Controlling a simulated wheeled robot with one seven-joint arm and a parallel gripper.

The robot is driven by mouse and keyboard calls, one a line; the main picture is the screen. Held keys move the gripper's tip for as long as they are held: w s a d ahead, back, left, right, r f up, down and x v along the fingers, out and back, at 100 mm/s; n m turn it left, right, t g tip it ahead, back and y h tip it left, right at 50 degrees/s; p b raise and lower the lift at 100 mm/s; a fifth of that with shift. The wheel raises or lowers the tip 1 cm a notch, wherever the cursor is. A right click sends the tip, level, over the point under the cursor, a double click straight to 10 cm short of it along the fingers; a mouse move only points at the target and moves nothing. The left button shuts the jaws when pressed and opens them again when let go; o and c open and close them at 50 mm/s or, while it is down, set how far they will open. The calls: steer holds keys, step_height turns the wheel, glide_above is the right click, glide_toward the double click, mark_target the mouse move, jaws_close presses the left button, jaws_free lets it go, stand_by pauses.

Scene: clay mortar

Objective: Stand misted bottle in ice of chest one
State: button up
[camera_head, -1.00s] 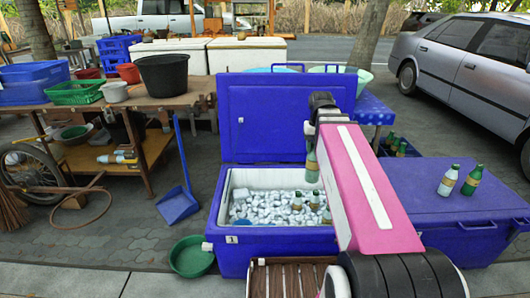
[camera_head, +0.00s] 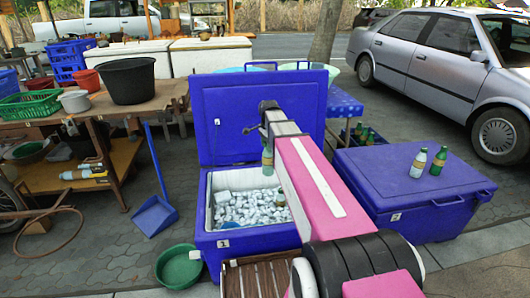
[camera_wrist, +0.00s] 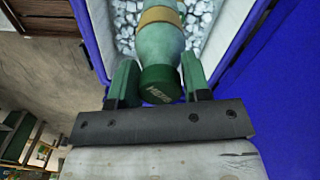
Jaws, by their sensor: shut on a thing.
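My gripper (camera_wrist: 158,82) is shut on the misted bottle, a pale green bottle with a dark green cap and a tan band (camera_wrist: 160,48). In the head view the bottle (camera_head: 267,161) hangs roughly upright over the back right of the open chest one (camera_head: 240,243), marked 1. White ice (camera_head: 240,207) fills the chest. The bottle's base is not clear, so I cannot tell whether it touches the ice. My arm hides the chest's right side. Part of another bottle (camera_head: 280,198) shows in the ice beside my arm.
Chest one's raised lid (camera_head: 235,125) stands behind the opening. Closed chest two (camera_head: 410,190), at right, bears two bottles (camera_head: 418,163), (camera_head: 439,160). A green basin (camera_head: 179,268) and blue dustpan (camera_head: 155,217) lie left. A wooden slatted thing (camera_head: 255,280) is in front.

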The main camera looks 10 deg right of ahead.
steer(key=w+f+m, duration=0.8)
steer(key=m, duration=0.1)
step_height(320, 180, down, 26)
steer(key=shift+r, duration=0.15)
stand_by(1.4)
steer(key=shift+w+f, duration=0.1)
steer(key=shift+f, duration=0.45)
stand_by(0.9)
steer(key=o, duration=1.5)
steer(key=shift+r, duration=0.1)
steer(key=shift+r, duration=13.4)
